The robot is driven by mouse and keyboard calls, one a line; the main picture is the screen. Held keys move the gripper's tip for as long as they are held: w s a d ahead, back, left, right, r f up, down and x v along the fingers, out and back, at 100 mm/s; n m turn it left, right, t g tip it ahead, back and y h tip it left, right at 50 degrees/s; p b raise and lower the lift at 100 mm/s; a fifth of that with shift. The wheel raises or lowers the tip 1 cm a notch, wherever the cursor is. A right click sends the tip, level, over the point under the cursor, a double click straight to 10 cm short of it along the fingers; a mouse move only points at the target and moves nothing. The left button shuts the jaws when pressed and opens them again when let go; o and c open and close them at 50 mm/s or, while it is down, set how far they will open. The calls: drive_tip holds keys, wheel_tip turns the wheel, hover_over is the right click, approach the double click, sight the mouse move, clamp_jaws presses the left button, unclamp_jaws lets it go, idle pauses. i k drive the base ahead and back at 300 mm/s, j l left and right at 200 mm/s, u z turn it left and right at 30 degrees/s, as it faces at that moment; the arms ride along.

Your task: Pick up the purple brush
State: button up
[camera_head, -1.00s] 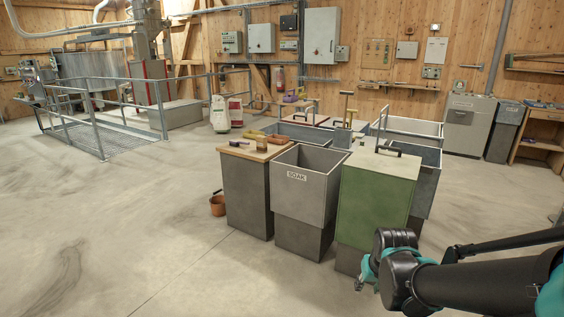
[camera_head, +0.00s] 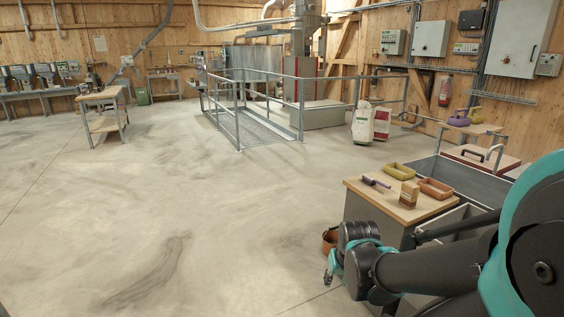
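A small purple item that looks like the brush (camera_head: 376,182) lies on the wooden top (camera_head: 400,211) of a grey cabinet, near its back left edge. My arm reaches in from the lower right. My gripper (camera_head: 329,275) is at its end, in front of the cabinet and below the level of its top, well apart from the brush. The fingers are small and partly hidden by the wrist, so I cannot tell whether they are open.
A yellow tray (camera_head: 400,171), an orange-brown tray (camera_head: 435,188) and a brown block-like item (camera_head: 409,195) share the top with the brush. A brown bucket (camera_head: 330,240) stands on the floor beside the cabinet. A purple can (camera_head: 459,118) stands further back.

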sight(368, 179)
drive_tip(key=i+u, duration=0.2)
drive_tip(key=i, duration=0.65)
drive_tip(key=i+z, duration=0.25)
drive_tip(key=z, duration=0.15)
drive_tip(key=i+j+z, duration=0.1)
drive_tip(key=i+z, duration=0.15)
drive_tip(key=z, duration=0.15)
